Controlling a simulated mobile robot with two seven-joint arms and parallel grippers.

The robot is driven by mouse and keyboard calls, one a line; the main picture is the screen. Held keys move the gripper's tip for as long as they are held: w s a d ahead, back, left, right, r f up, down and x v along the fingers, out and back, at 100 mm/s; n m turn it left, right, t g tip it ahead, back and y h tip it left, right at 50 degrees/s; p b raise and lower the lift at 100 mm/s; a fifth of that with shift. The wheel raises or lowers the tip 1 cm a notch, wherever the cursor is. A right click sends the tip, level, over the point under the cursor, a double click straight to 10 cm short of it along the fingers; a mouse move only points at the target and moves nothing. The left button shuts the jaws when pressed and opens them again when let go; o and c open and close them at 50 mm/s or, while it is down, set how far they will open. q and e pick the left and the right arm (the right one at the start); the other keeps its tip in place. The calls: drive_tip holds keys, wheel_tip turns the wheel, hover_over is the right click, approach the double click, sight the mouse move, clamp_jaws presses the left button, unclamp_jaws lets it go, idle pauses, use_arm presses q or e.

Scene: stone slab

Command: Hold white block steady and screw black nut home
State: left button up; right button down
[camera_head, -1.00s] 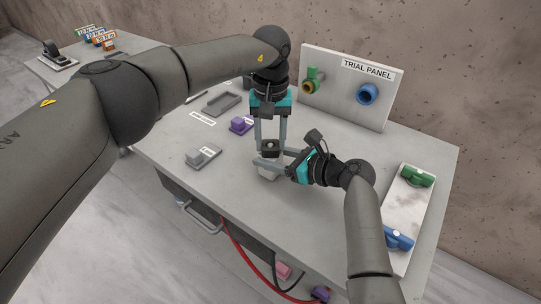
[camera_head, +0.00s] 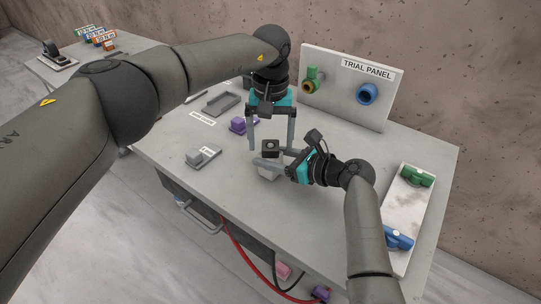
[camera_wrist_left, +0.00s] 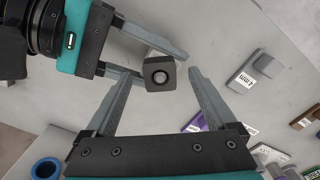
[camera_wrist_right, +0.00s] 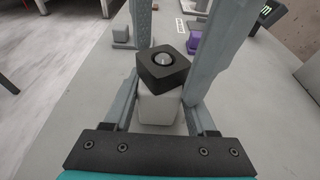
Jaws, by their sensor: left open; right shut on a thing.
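The white block (camera_wrist_right: 158,108) stands upright on the slab, between the fingers of my right gripper (camera_head: 268,164), which is shut on it. The black nut (camera_wrist_right: 164,68), square with a round stud end showing in its hole, sits on top of the block, turned a little against it. It also shows in the left wrist view (camera_wrist_left: 159,73). My left gripper (camera_head: 271,143) points down over the block, its fingers spread wide on either side of the nut and not touching it.
A trial panel (camera_head: 345,88) with a green and a blue fitting stands at the back. A purple block (camera_head: 238,125), a grey block (camera_head: 197,159) and a grey tray (camera_head: 222,103) lie to the left. A pale board (camera_head: 407,215) with green and blue pieces lies right.

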sight(270, 144)
use_arm(q)
drive_tip(key=shift+r, duration=2.5)
drive_tip(key=n, duration=1.3)
drive_tip(key=shift+n, duration=0.4)
drive_tip(key=n, duration=0.4)
drive_tip(key=shift+f, duration=0.1)
